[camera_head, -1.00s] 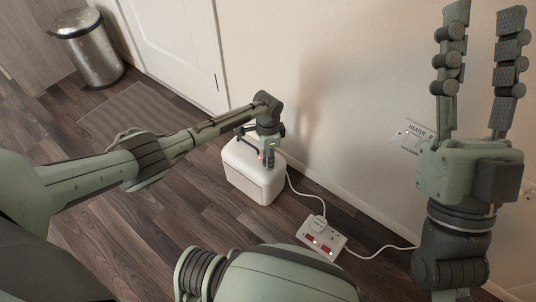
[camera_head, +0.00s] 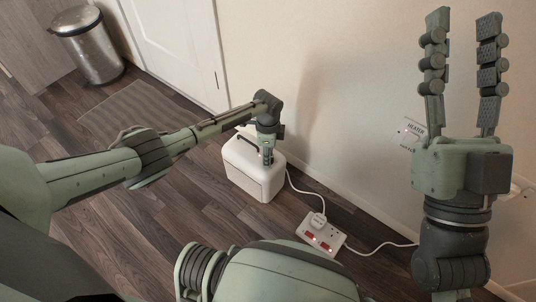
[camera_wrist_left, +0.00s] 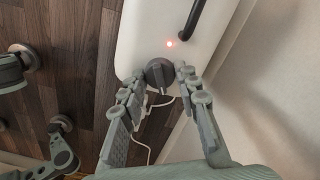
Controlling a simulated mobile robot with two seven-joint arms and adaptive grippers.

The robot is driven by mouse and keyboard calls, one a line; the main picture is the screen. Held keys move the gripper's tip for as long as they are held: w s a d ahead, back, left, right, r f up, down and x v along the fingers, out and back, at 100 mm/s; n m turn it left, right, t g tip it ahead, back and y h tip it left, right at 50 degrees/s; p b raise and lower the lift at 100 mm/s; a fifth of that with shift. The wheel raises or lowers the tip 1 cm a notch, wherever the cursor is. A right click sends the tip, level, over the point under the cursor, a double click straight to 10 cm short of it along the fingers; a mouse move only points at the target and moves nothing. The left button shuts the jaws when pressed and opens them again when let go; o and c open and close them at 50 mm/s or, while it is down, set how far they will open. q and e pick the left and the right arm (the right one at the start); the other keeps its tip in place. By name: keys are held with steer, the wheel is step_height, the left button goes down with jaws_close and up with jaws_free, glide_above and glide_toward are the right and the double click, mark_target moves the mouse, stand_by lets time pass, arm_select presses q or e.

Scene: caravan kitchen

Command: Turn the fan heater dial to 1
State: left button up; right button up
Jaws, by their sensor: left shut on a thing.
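The white fan heater (camera_head: 262,185) stands on the floor beside the wall. Its dark round dial (camera_wrist_left: 157,72) is on the top face, near a lit red lamp (camera_wrist_left: 170,44), in the left wrist view. My left gripper (camera_head: 267,161) reaches down to the heater's top and is shut on the dial, with a finger at each side of it. It also shows in the left wrist view (camera_wrist_left: 160,76). No dial marks or numbers can be read. My right gripper (camera_head: 464,20) is raised at the right, empty, with its fingers apart.
The heater has a dark carry handle (camera_head: 247,144). A white cable runs from it to a power strip (camera_head: 321,235) with lit red switches. A wall plate marked HEATER (camera_head: 411,132) is behind my right gripper. A metal bin (camera_head: 92,50) and mat (camera_head: 127,112) are far left.

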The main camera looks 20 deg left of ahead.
arm_select(q)
steer(key=o, duration=0.9)
steer(key=shift+r, duration=0.1)
step_height(320, 180, up, 12)
steer(key=shift+f, duration=0.1)
steer(key=shift+d, duration=0.1)
